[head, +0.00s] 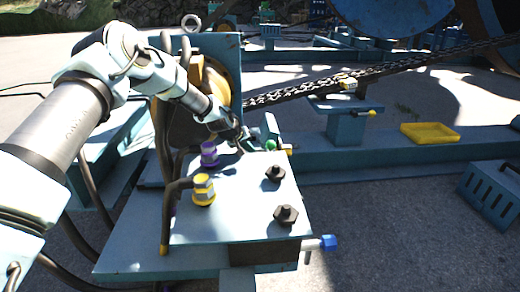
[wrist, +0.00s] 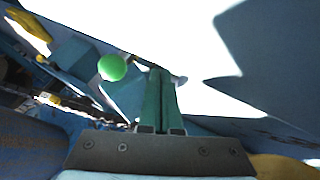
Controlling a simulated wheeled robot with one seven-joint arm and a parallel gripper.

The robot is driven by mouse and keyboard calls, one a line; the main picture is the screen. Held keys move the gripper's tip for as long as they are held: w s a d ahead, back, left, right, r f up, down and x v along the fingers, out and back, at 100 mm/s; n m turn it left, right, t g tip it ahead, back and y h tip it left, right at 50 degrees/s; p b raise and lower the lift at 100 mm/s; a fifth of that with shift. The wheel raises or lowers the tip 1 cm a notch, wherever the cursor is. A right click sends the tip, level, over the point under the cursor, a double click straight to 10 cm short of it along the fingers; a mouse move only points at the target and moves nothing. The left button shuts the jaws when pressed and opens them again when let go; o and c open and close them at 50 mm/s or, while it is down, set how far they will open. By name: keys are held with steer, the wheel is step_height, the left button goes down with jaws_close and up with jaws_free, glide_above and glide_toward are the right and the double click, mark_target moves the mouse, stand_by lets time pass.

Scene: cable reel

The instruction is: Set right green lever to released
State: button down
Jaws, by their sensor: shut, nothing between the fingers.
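The green lever shows as a round green knob (head: 271,145) at the back right edge of the blue machine deck. In the wrist view the green knob (wrist: 112,67) is just left of my fingertips. The lever's shaft is mostly hidden, so I cannot tell its angle. My gripper (head: 246,142) is beside the knob, on its left in the head view. In the wrist view my gripper's teal fingers (wrist: 160,72) are together and empty. The knob appears apart from the fingers, though contact is hard to judge.
A purple cap (head: 209,153), a yellow cap (head: 203,190) and black bolts (head: 286,214) stand on the deck (head: 240,222). A blue-tipped handle (head: 328,243) sticks out at its front right. A taut chain (head: 380,70) runs behind; a yellow tray (head: 430,133) lies right.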

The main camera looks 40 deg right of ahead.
steer(key=shift+s+d+r, duration=0.1)
steer(key=shift+s+d, duration=0.2)
steer(key=shift+d, duration=0.3)
steer(key=shift+s+d+r, duration=0.1)
steer(key=shift+s+d, duration=0.15)
steer(key=shift+d, duration=0.35)
steer(key=shift+s+d+r, duration=0.1)
steer(key=shift+s+d, duration=0.2)
steer(key=shift+d, duration=0.3)
steer(key=shift+s, duration=0.1)
